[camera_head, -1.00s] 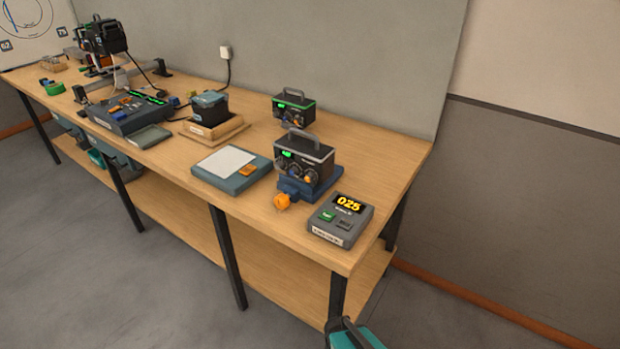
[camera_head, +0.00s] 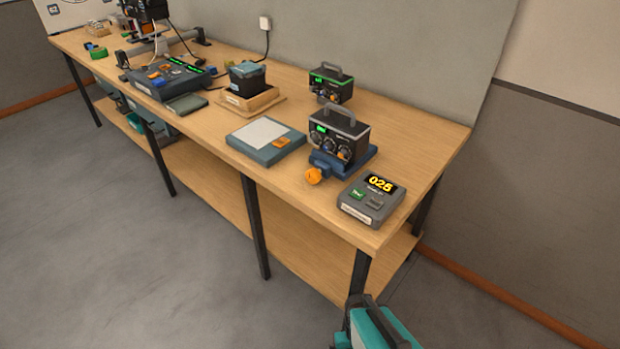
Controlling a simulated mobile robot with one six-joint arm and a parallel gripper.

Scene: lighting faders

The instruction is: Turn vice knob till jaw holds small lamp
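A blue vice (camera_head: 357,168) sits near the front edge at the right end of the bench. Its orange knob (camera_head: 314,176) sticks out at the front left, towards the edge. A black lamp box (camera_head: 338,138) with a grey handle, a green display and small dials stands at the vice. I cannot tell from here whether the jaw touches it. A teal and dark part of my arm (camera_head: 376,328) shows at the bottom, below and apart from the bench. My gripper's fingertips are not in view.
A grey box reading 025 (camera_head: 370,205) stands right of the vice. A flat blue-grey pad (camera_head: 264,152) lies to its left. A second black box (camera_head: 330,90) stands behind. The floor (camera_head: 120,240) before the bench is clear.

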